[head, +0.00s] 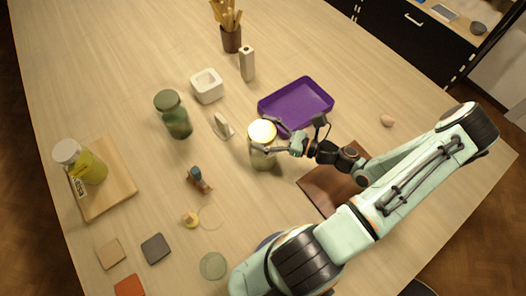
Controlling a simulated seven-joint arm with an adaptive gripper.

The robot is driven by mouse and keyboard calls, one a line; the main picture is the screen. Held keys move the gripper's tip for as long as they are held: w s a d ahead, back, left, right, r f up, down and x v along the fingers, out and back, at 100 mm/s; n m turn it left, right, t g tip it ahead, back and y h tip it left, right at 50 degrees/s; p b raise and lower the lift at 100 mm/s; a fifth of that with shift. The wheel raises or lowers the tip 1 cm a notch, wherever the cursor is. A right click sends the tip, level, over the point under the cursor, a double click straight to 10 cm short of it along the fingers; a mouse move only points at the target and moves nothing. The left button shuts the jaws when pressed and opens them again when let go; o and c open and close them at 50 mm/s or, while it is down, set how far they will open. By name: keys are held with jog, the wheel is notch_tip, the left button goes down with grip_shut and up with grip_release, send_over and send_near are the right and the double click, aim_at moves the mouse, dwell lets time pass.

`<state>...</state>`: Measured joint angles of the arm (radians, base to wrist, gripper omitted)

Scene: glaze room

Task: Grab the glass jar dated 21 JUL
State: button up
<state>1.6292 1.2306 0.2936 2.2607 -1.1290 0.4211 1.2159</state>
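A glass jar with a cream and gold lid (262,131) stands upright near the middle of the table. My gripper (268,137) reaches it from the right, with one finger across its near side and one at its far side. I cannot tell whether the fingers press on the glass. A green jar with a dark green lid (175,118) stands to the left. A white-lidded jar with yellow-green contents (90,166) stands on a wooden board (118,185) at the far left; it bears a label. No date is readable on any jar.
A purple tray (312,108) lies just behind my gripper. A brown mat (322,192) is partly under my arm. A white square dish (207,86), a small pale upright object (222,126), a pale bottle (247,64) and a brush pot (231,38) stand behind. Small tiles (156,249) lie front left.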

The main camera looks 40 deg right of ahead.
jog(key=shift+c, duration=0.9)
jog(key=shift+r, duration=0.1)
